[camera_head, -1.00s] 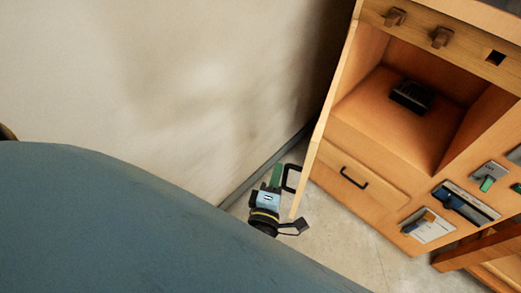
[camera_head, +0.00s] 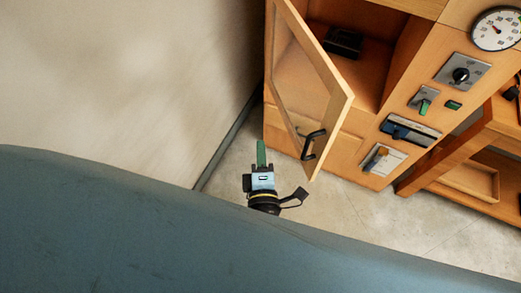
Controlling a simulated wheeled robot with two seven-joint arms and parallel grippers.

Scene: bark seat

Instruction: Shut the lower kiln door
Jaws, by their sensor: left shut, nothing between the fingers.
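The kiln is a wooden cabinet. Its framed kiln door (camera_head: 338,92) with a black handle (camera_head: 312,145) stands partly open in front of the lower compartment (camera_head: 375,65). A small dark block (camera_head: 343,42) sits inside that compartment. My left gripper (camera_head: 261,153) has green fingertips pressed together with nothing between them. It is at the left of the door, apart from the handle, over the floor beside the cabinet's left front corner. My right gripper is not in view.
A gauge (camera_head: 496,29), a knob plate (camera_head: 462,70) and several switches line the cabinet's right front. A wooden shelf unit (camera_head: 470,160) stands at the right. A plain wall (camera_head: 110,80) is at the left. My large blue-grey body part covers the bottom.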

